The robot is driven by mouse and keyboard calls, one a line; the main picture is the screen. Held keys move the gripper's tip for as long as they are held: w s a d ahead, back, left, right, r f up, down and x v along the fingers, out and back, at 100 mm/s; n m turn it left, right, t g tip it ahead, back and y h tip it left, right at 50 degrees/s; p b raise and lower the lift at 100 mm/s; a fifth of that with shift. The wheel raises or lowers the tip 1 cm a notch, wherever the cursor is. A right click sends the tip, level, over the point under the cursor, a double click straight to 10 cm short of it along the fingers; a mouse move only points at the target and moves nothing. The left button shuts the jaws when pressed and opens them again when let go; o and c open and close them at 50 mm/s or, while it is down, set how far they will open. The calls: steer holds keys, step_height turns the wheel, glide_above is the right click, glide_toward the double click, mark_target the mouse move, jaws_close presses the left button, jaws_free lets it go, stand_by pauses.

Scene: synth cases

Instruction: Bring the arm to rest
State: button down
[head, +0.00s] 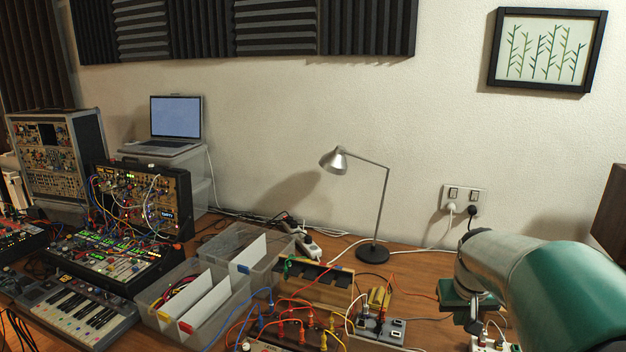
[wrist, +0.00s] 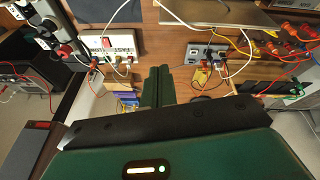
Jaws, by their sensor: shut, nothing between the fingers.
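My arm (head: 545,280), silver and green, reaches in from the right edge of the head view over the right part of the wooden desk (head: 415,270). In the wrist view my gripper (wrist: 158,76) shows as two green fingers side by side, shut with nothing between them. They lie between a white power strip (wrist: 108,44) on the left and a grey socket box (wrist: 206,53) on the right. The gap between fingertips and desk cannot be judged.
A desk lamp (head: 373,252) stands near the wall. Clear bins (head: 160,315), a wooden cable rack (head: 315,290) and loose patch cables crowd the front middle. Synth cases (head: 150,200), a keyboard (head: 75,318) and a laptop (head: 175,118) fill the left. Bare desk shows right of the lamp.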

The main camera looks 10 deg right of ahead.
steer(key=s+a+r+n+t, duration=0.1)
steer(key=s+a, duration=0.4)
steer(key=a, duration=0.3)
steer(key=s+a+r+n+y, duration=0.1)
steer(key=s+a, duration=0.4)
steer(key=a, duration=0.3)
steer(key=s+a+r+n+t+y, duration=0.1)
steer(key=s+a, duration=0.3)
steer(key=a, duration=0.4)
steer(key=shift+s+r+t, duration=0.3)
steer(key=shift+s+r, duration=0.1)
steer(key=shift+r, duration=0.1)
